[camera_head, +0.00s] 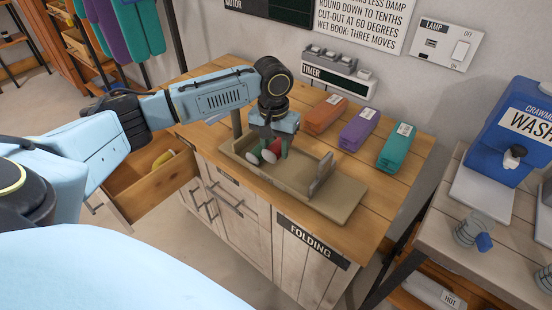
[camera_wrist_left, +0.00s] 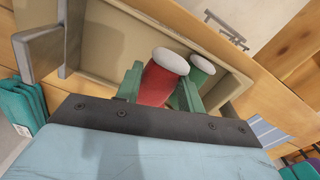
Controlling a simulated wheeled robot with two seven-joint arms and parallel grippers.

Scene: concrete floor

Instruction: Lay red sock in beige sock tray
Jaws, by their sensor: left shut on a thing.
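The beige sock tray (camera_head: 338,205) lies along the front of the folding counter; an upright divider (camera_head: 321,174) stands toward its right end. My left gripper (camera_head: 275,150) reaches down into the tray's left part. It is shut on the red sock (camera_head: 277,144), a rolled shape with a white end. In the left wrist view the red sock (camera_wrist_left: 158,83) sits between the two green fingers (camera_wrist_left: 160,92), over the tray floor (camera_wrist_left: 112,45). A green sock with a white end (camera_wrist_left: 203,66) lies close beside it, partly hidden by a finger. My right gripper is out of view.
Orange (camera_head: 326,114), purple (camera_head: 359,130) and teal (camera_head: 397,147) labelled bundles lie behind the tray. An open drawer (camera_head: 155,182) with something yellow inside juts out at the left. A blue wash container (camera_head: 512,125) stands on the right-hand bench.

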